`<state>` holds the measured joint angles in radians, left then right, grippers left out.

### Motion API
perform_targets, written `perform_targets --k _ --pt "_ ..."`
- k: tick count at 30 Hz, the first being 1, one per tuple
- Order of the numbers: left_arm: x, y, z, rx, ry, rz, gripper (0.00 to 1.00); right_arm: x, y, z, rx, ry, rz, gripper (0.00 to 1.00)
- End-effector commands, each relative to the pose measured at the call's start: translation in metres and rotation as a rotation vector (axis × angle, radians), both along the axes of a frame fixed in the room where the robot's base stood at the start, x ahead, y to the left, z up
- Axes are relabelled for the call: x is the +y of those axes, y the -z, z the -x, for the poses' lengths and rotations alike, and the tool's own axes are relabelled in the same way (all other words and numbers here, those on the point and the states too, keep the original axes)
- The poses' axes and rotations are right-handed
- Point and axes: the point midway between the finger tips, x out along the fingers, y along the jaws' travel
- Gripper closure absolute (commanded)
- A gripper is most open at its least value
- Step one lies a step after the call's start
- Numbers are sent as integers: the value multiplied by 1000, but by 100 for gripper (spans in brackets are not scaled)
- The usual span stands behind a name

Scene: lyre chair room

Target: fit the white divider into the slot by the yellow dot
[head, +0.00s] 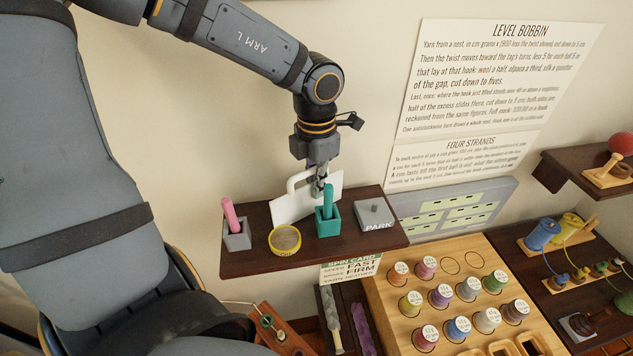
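The white divider (292,206) is a thin panel with a looped handle, seen in the head view over the back of the dark wooden shelf (257,262). It stands at a slant, its right end higher in the picture. My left gripper (318,188) points down at the handle, its fingers close together and apparently shut on it. Whether the panel's lower edge touches the shelf is hard to tell. I cannot make out a yellow dot or its slot. My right gripper is not in view.
Close to the divider are a yellow round tin (285,240), a teal holder (328,224) and a grey holder with a pink stick (237,235). A grey PARK block (375,214) sits to the right. A wooden spool board (388,303) and grey drawer panel (455,208) lie beyond.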

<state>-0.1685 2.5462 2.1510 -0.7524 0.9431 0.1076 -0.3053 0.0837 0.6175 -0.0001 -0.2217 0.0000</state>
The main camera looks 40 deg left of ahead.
Motion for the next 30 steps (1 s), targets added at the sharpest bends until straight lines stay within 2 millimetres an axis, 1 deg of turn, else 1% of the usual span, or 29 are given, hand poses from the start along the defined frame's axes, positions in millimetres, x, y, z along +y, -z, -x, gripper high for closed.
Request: perform_targets --k 3,8,9,13,21,25,28,30 --pt "0 -2 0 -1 0 0 100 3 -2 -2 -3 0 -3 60" --pt "0 2 0 -1 0 0 100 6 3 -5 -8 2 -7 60" --pt "0 0 0 -1 0 0 90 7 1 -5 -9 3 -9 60" --pt "0 0 0 -1 0 0 72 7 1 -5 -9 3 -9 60" --pt "0 0 0 -1 0 0 72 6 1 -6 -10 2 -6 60" --pt "0 -5 0 -1 0 0 72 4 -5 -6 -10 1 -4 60" --pt "0 -18 0 -1 -1 -1 72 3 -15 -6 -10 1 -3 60" --pt "0 -32 0 -1 -1 0 72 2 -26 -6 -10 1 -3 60"
